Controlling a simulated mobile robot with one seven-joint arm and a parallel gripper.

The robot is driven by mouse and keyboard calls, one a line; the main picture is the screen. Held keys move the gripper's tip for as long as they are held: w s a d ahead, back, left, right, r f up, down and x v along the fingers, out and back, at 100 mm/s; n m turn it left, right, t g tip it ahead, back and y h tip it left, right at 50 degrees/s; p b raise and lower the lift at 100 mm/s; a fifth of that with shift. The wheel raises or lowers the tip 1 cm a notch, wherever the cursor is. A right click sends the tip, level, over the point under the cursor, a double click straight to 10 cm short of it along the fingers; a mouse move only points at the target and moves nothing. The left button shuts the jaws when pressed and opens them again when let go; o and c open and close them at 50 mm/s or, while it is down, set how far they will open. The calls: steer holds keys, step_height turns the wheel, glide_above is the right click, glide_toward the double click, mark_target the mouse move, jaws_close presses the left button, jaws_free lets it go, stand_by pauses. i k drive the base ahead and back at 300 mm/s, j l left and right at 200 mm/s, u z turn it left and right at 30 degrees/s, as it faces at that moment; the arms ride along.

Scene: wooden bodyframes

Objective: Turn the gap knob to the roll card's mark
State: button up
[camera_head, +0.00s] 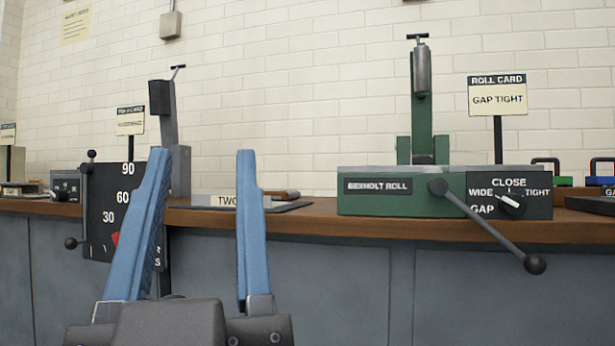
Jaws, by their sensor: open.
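The gap knob (512,205) is on a black dial plate (540,208) at the right front of the green Bexholt roll machine (424,200). The plate reads WIDE at left, CLOSE at top and TIGHT at right, with GAP at lower left. The knob has a white and dark face; I cannot tell exactly where it points. The roll card (497,95) stands above on a black post and reads GAP TIGHT. My gripper (202,155) is open and empty, its blue fingers well left of the knob and nearer the camera.
A crank handle with a black ball end (535,264) slants down in front of the machine, just below the knob. A black gauge board (105,205) with numbers stands at left.

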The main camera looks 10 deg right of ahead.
mark_target(514, 205)
steer(key=z, duration=1.25)
